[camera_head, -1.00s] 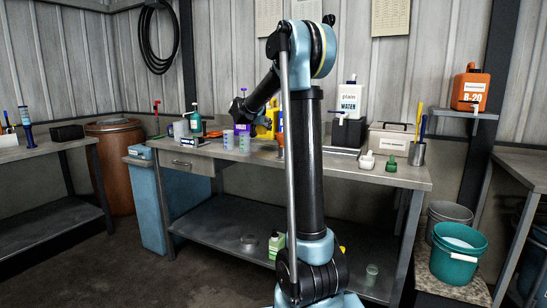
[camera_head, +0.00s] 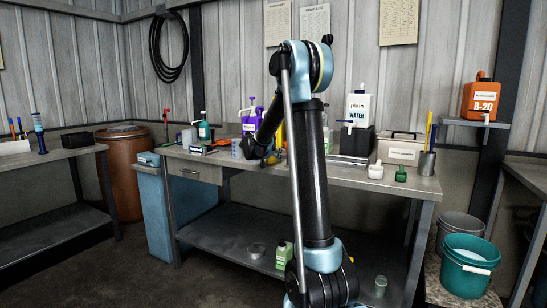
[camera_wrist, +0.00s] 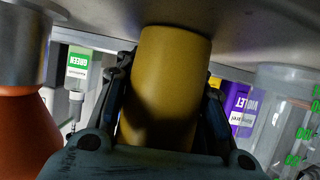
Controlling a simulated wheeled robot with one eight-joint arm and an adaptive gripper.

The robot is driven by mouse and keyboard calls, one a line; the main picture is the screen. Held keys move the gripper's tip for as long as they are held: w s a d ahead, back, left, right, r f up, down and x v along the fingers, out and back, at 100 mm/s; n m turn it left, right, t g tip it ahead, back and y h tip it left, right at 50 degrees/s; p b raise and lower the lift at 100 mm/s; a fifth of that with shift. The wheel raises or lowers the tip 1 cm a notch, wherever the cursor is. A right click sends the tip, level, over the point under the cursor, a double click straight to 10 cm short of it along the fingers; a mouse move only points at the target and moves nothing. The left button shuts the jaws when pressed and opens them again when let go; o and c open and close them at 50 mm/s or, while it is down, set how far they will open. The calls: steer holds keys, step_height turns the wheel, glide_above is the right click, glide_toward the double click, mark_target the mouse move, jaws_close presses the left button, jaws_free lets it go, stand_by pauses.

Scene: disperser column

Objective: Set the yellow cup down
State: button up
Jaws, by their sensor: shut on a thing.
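My gripper (camera_wrist: 165,110) is shut on the yellow cup (camera_wrist: 165,75), with one finger on each side of it in the wrist view. The cup's far end lies against the grey surface at the top of that view, and I cannot tell whether it touches. In the head view my gripper (camera_head: 262,153) is low over the workbench (camera_head: 330,176), beside the purple bottle (camera_head: 250,122).
In the wrist view a clear graduated cup (camera_wrist: 285,100) stands close on the right, near a violet-labelled bottle (camera_wrist: 240,105). An orange-and-grey object (camera_wrist: 25,115) is close on the left, with a green-labelled bottle (camera_wrist: 77,75) behind. White (camera_head: 375,170) and green (camera_head: 401,174) items sit on the bench.

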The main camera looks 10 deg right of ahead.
steer(key=o, duration=1)
steer(key=v, duration=1.2)
steer(key=s+d+f+n+g+y, duration=0.1)
steer(key=s+d+f+g, duration=0.2)
steer(key=s, duration=0.5)
steer(key=s+d+f+n, duration=0.15)
steer(key=s+d, duration=0.25)
steer(key=s, duration=0.4)
steer(key=s+d+f+g+y, duration=0.15)
steer(key=s+d+f, duration=0.25)
steer(key=s, duration=0.5)
steer(key=s+a+f+n+g+y, duration=0.1)
steer(key=s+f, duration=0.3)
steer(key=s, duration=0.4)
steer(key=s+a+f+n+g+y, duration=0.1)
steer(key=s+a+f+n+y, duration=0.1)
steer(key=s+f, duration=0.3)
steer(key=s+a+f+n+g+y, duration=0.1)
steer(key=s+f, duration=0.4)
steer(key=s, duration=0.5)
steer(key=shift+s+a+n+g+y, duration=0.25)
steer(key=shift+s+a+g+y, duration=0.2)
steer(key=shift+g+y, duration=0.1)
